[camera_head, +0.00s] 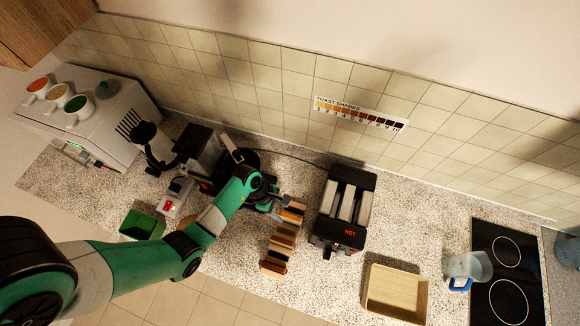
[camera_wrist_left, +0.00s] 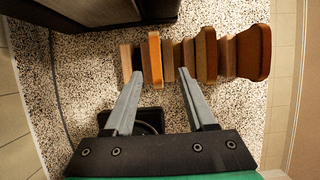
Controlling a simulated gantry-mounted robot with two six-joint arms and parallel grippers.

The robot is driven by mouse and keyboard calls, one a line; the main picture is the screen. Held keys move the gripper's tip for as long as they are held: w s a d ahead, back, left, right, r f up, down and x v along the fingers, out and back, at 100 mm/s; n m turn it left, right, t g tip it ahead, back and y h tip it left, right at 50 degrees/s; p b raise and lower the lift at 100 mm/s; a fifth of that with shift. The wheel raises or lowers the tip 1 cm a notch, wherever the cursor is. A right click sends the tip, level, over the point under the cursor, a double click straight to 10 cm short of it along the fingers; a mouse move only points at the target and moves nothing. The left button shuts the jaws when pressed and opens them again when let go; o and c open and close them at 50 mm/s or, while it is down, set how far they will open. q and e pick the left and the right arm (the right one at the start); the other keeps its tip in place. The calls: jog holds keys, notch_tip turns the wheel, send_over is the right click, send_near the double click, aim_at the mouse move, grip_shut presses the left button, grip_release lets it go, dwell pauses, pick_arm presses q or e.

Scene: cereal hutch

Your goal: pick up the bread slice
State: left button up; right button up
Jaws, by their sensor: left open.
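Several brown bread slices (camera_head: 280,242) stand in a row on the speckled counter, left of the toaster. In the left wrist view, a lighter orange-brown slice (camera_wrist_left: 155,60) stands near the left end of the row and a larger brown slice (camera_wrist_left: 253,52) at the right end. My left gripper (camera_head: 284,203) is at the back end of the row. Its open fingers (camera_wrist_left: 160,62) reach toward the row, with the orange-brown slice showing between the tips. I cannot tell whether they touch it. My right gripper is not in view.
A black toaster (camera_head: 343,208) marked HOT stands close right of the row. A wooden tray (camera_head: 395,292), a pitcher (camera_head: 466,267) and a cooktop (camera_head: 508,270) are farther right. A green box (camera_head: 142,225) is left.

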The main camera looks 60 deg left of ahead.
aim_at(288, 216)
pick_arm(q)
jog(key=shift+x, duration=1.6)
jog(key=b+x, duration=0.1)
jog(key=x, duration=0.1)
jog(key=b+x, duration=0.1)
jog(key=x, duration=0.2)
jog(key=shift+w+a, duration=0.2)
jog(key=shift+w, duration=0.05)
grip_shut()
